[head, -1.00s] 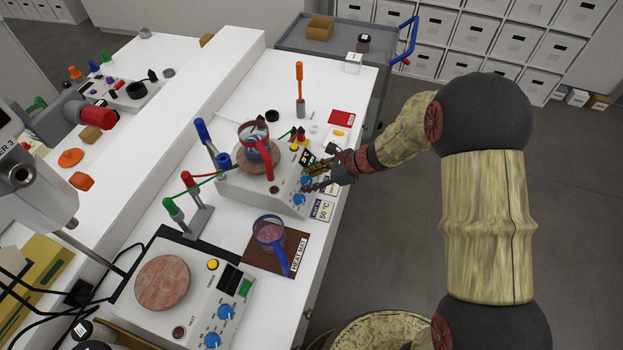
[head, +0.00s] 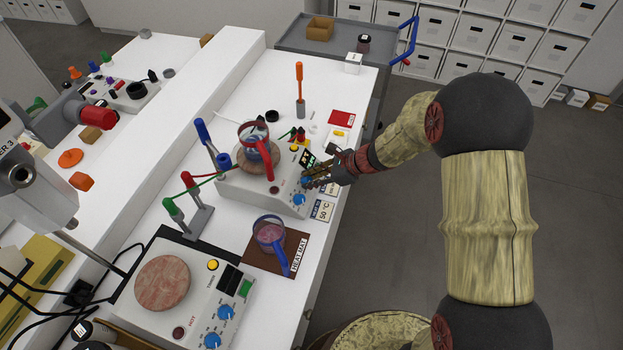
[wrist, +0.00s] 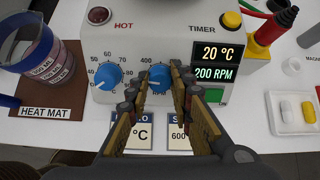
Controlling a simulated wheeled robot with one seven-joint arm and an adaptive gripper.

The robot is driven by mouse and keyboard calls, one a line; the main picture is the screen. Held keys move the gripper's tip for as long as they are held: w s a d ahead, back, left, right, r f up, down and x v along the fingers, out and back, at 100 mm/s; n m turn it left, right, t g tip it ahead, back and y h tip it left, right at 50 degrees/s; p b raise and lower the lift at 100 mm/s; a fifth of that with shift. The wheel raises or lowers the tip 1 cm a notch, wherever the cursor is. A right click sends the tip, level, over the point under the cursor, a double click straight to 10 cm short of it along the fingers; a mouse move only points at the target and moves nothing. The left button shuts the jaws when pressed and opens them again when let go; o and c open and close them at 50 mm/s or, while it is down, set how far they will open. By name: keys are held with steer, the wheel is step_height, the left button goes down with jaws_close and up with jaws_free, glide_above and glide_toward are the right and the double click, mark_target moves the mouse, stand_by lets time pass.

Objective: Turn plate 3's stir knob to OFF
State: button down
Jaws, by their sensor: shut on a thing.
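The far hot plate (head: 240,192) has two blue knobs on its front panel. Its stir knob (wrist: 160,74) sits between the fingertips of my gripper (wrist: 161,82), which is shut on it. The fingers partly cover its dial, and I cannot read its pointer. In the head view my gripper (head: 314,181) reaches the panel from the right. The heat knob (wrist: 107,76) is just left of the fingers, apart from them. The display (wrist: 216,62) reads 20 °C and 200 RPM.
A red-handled beaker (head: 257,146) stands on the far plate's round top. A blue-handled beaker (head: 270,234) stands on the brown heat mat (wrist: 30,106). A nearer hot plate (head: 185,295) stands at the front. Tools and a pill tray (wrist: 296,110) lie right of the panel in the wrist view.

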steer(key=shift+b, duration=0.3)
steer(key=n+b, duration=0.2)
steer(key=b, duration=0.1)
steer(key=n+b, duration=0.1)
steer(key=shift+f+n+b, duration=0.25)
steer(key=shift+n+b, duration=0.05)
steer(key=shift+n, duration=0.1)
steer(key=n+b, duration=0.2)
steer(key=b, duration=0.1)
steer(key=shift+n, duration=0.4)
steer(key=shift+r+n+b, duration=0.2)
steer(key=shift+n+b, duration=0.6)
steer(key=shift+b, duration=0.2)
steer(key=c, duration=1.6)
jaws_free()
